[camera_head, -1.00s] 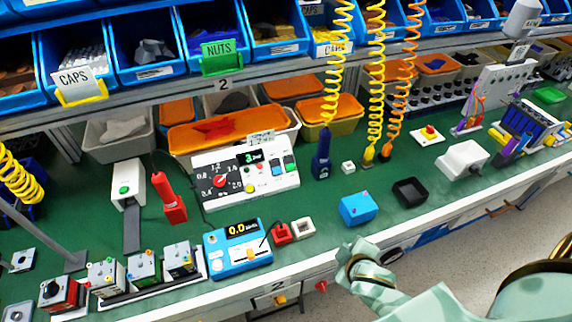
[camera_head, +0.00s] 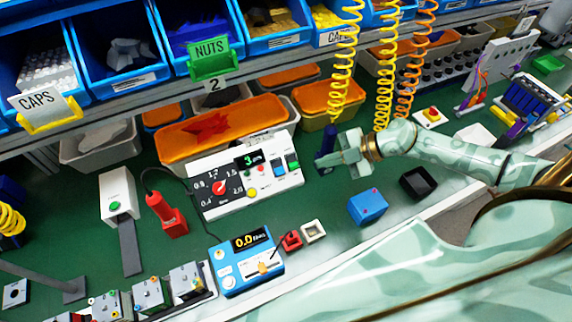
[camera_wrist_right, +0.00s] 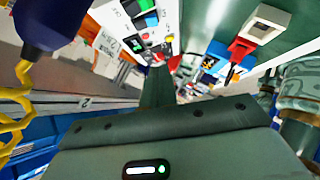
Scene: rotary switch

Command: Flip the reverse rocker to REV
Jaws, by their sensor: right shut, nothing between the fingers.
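The white control panel (camera_head: 240,205) stands on the green bench, with a red-pointer dial (camera_head: 219,187) and a small green-digit display (camera_head: 248,159). Two rockers sit at its right end, a blue one (camera_head: 278,164) and a green one (camera_head: 293,166). Their lettering is too small to read, so I cannot tell which is the reverse rocker or how it is set. My right gripper (camera_head: 324,162) is shut and empty, to the right of the panel and apart from it. In the right wrist view the panel (camera_wrist_right: 125,20) shows at the top, beyond the shut fingers (camera_wrist_right: 158,88). My left gripper is out of view.
A dark blue hanging tool (camera_head: 328,140) on a yellow coil is close beside my right gripper; it also shows in the wrist view (camera_wrist_right: 48,22). A blue box (camera_head: 368,207), a black tray (camera_head: 418,183) and a blue meter (camera_head: 245,265) lie nearer the front. Bins line the back.

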